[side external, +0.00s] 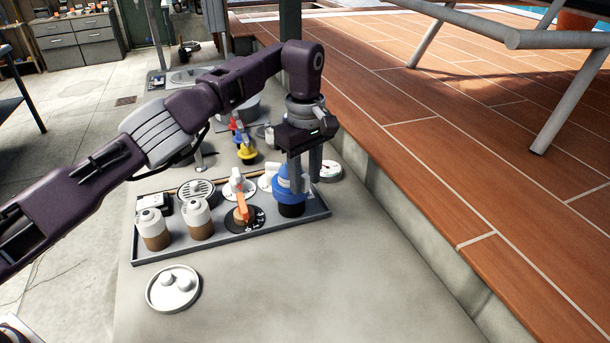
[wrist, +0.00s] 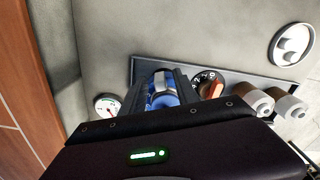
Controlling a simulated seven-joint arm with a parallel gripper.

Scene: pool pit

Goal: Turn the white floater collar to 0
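A blue floater (side external: 284,190) with a black base stands at the right end of the grey tray. A whitish part shows at its top, which I take to be the collar; it also shows in the wrist view (wrist: 162,86). My gripper (side external: 306,190) points down at the floater, and its fingers partly hide it in the side view. In the wrist view my gripper (wrist: 165,88) has its fingers apart on either side of the whitish part. I cannot tell if they touch it. I cannot read a mark on the collar.
The grey tray (side external: 160,256) also holds a black dial (side external: 232,226) with an orange handle, white-and-brown bottles (side external: 199,222), a round grille (side external: 195,190) and white fittings (side external: 234,187). A gauge (side external: 330,170) stands right of the floater. A round dish (side external: 173,305) lies in front.

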